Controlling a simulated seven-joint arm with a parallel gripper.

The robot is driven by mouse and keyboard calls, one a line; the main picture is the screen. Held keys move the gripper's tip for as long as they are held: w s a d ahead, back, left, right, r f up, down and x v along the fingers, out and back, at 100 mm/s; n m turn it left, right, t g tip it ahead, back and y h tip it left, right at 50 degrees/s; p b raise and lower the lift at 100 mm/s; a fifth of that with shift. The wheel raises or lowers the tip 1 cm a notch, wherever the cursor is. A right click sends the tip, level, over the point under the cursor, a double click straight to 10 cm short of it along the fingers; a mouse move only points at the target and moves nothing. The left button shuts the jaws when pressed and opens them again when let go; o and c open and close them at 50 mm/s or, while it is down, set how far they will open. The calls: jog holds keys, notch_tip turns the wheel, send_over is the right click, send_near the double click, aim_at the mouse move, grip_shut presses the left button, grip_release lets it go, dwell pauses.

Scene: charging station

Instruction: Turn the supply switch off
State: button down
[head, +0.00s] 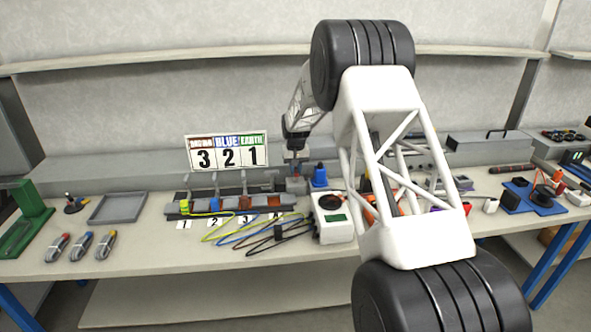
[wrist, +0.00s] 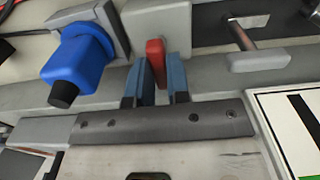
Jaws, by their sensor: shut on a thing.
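The supply switch appears as a grey box (head: 297,186) with a red lever (wrist: 155,50) at the back middle of the bench. In the wrist view the lever stands up from the box between my two fingers. My gripper (wrist: 158,80) is shut on the lever. In the head view my gripper (head: 295,158) points down at the switch box, and the lever is too small to make out there.
A blue connector (head: 320,174) stands close beside the switch; it also shows in the wrist view (wrist: 78,62). A terminal row (head: 228,204) with coloured wires lies to the left, below a number sign (head: 227,152). A white meter box (head: 335,224) is in front. A grey tray (head: 117,207) sits further left.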

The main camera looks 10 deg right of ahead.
aim_at(296, 170)
jog(key=c, duration=1.1)
grip_release()
jog(key=shift+r, duration=3.9)
